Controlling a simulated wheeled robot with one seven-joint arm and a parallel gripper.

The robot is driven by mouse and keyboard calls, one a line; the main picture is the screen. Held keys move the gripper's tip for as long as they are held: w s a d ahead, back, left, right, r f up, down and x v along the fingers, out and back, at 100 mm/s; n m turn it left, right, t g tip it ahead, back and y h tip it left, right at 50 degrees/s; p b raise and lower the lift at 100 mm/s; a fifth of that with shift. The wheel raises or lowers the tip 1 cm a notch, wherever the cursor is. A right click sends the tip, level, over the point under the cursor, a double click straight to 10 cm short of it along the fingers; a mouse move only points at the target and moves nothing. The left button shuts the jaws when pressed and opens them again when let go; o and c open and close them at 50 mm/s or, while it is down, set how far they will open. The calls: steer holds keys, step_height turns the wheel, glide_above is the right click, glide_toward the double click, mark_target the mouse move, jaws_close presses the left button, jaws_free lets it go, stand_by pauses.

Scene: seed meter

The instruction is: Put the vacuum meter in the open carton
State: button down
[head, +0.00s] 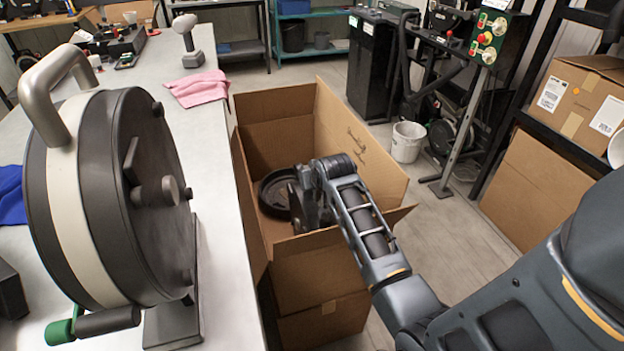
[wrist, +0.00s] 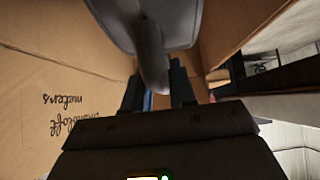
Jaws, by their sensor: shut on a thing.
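The open carton (head: 318,268) stands with its flaps up beside the table, and the wrist view shows its inner wall with writing (wrist: 65,100). My gripper (head: 302,208) reaches down inside it. My gripper, also in the wrist view (wrist: 157,92), is shut on the handle-like stem of a grey round-edged thing, which I take to be the vacuum meter (wrist: 150,25). In the head view it is a dark round body (head: 272,192) within the carton walls, partly hidden by my gripper. I cannot tell whether it touches the carton floor.
A large dark drum with a cream band (head: 88,200), a handle and a crank stands on the grey table (head: 215,230). A white bucket (head: 407,142) stands on open floor to the right.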

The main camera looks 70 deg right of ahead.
steer(key=shift+f, duration=0.1)
steer(key=c, duration=0.9)
jaws_free()
steer(key=shift+f, duration=0.15)
steer(key=shift+r, duration=0.55)
steer(key=shift+s+a+r, duration=0.15)
steer(key=shift+s+r, duration=0.05)
steer(key=shift+r, duration=0.1)
steer(key=v, duration=1.1)
steer(key=shift+a, duration=0.15)
steer(key=shift+a, duration=0.1)
